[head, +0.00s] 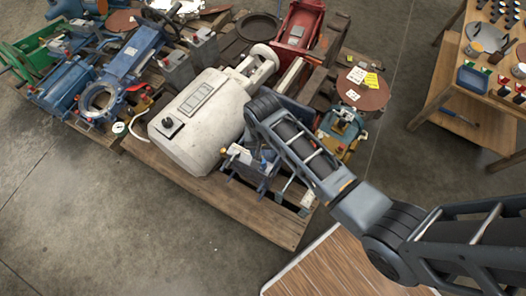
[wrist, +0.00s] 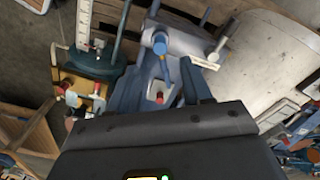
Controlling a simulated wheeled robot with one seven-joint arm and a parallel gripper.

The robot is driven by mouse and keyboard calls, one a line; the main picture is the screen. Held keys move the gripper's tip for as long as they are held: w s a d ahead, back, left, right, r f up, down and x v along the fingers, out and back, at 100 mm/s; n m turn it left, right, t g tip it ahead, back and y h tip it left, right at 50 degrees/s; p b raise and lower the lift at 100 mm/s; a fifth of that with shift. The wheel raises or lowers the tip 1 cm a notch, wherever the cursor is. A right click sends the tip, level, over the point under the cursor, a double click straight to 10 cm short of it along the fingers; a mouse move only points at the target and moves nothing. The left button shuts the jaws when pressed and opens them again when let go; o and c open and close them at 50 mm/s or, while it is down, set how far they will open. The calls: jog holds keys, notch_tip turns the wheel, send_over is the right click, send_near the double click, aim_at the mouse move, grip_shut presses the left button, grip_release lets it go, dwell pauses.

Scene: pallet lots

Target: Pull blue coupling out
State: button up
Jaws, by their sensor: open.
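The machine also shows in the head view (head: 254,172), beside a big cream motor (head: 205,125). My gripper (wrist: 158,88) is open in the wrist view, its dark body filling the bottom of the picture. It is close to the machine, with no clear grip on the blue part. In the head view my arm hides the gripper and part of the machine.
The machine stands on a crowded wooden pallet (head: 245,222). A blue and yellow machine (head: 341,130) and a round brown plate (head: 362,90) are close on the right. A wooden bench (head: 462,85) stands at far right. The floor at lower left is clear.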

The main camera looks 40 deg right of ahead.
aim_at(263, 163)
jog(key=shift+f+b, duration=3.4)
jog(key=shift+f, duration=0.9)
jog(key=shift+p, duration=0.6)
jog(key=shift+c, duration=0.3)
grip_shut()
jog(key=shift+r, duration=0.2)
jog(key=shift+r+p, duration=2.85)
jog(key=shift+p, duration=0.4)
